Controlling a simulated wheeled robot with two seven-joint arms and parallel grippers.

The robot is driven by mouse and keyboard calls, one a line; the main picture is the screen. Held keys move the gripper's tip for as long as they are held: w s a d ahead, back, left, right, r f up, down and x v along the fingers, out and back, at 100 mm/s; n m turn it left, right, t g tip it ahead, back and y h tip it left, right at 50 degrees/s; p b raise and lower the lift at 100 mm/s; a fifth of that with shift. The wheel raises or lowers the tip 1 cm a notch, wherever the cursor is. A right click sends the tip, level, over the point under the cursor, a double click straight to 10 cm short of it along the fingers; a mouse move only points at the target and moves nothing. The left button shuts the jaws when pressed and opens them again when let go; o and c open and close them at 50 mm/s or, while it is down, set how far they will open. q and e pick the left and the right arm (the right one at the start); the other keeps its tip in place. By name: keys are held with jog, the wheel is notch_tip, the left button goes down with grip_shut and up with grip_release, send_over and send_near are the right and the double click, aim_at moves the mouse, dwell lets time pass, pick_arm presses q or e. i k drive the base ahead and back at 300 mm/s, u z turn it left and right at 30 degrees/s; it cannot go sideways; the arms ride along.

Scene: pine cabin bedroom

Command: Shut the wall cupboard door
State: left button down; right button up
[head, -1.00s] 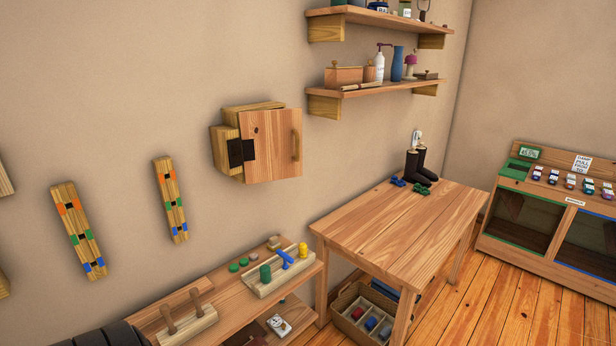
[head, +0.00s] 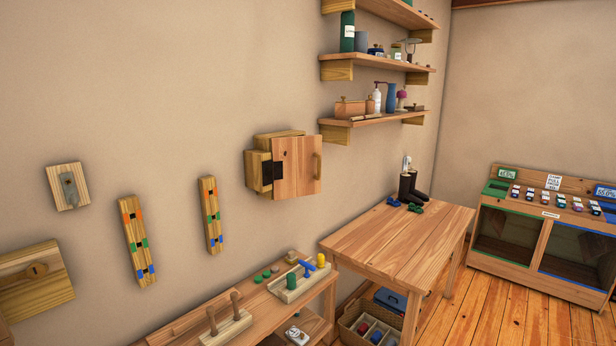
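The wall cupboard (head: 262,172) is a small pale wooden box fixed to the wall near the middle of the head view. Its door (head: 296,167) is a reddish wood panel with a vertical handle (head: 317,166) at its right edge. The door stands partly open, apart from the box, with dark hinge plates (head: 271,172) showing at its left side. The inside of the cupboard is hidden behind the door. Neither of my grippers shows in the view.
A wooden table (head: 400,246) with black boots (head: 411,188) stands right of the cupboard. A low bench (head: 268,310) with pegged toys runs below it. Wall shelves (head: 376,118) hang to its upper right. Open floor (head: 480,305) lies at the lower right.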

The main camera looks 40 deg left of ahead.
aim_at(298, 160)
jog(key=i, duration=1.2)
jog(key=u, duration=0.5)
